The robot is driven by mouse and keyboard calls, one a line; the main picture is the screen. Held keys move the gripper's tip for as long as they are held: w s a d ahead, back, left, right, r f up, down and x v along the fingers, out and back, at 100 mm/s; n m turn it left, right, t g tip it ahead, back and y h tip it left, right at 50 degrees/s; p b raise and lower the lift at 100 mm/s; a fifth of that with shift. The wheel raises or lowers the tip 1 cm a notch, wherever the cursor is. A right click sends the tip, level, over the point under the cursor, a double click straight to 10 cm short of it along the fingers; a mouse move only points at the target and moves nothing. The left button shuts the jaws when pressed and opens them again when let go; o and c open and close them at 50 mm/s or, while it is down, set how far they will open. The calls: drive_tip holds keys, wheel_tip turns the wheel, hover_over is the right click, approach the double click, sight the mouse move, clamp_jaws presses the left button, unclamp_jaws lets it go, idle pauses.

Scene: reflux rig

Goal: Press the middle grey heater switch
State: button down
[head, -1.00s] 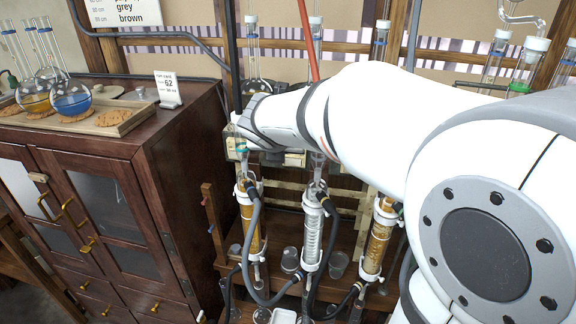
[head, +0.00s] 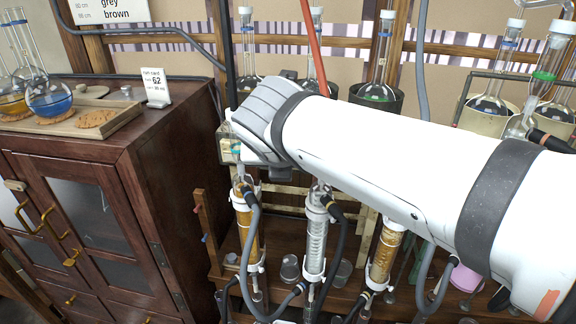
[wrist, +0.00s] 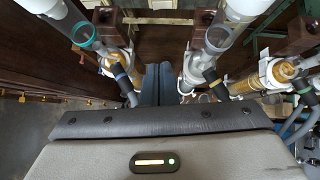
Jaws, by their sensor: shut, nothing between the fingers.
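My gripper (wrist: 158,85) shows in the wrist view as two dark fingers pressed together, with nothing between them. They point between two upright glass columns and touch neither as far as I can see. In the head view my white arm reaches left across the rig and hides the fingers. A dark round heater (head: 378,97) with a flask in it stands behind the arm on the right. Flask necks rise behind the arm at the left (head: 247,45) and in the middle (head: 316,45). I cannot make out any grey switch; the arm covers the area in front of the heaters.
Three glass columns (head: 317,235) with black and grey hoses hang in front of the wooden rack. A dark cabinet (head: 100,200) stands at left, with a tray (head: 120,118) of flasks. More flasks (head: 490,100) stand at right. Room between columns is narrow.

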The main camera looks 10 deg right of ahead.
drive_tip(key=w+r+x, duration=0.2)
drive_tip(key=x, duration=2.1)
drive_tip(key=shift+d, duration=0.15)
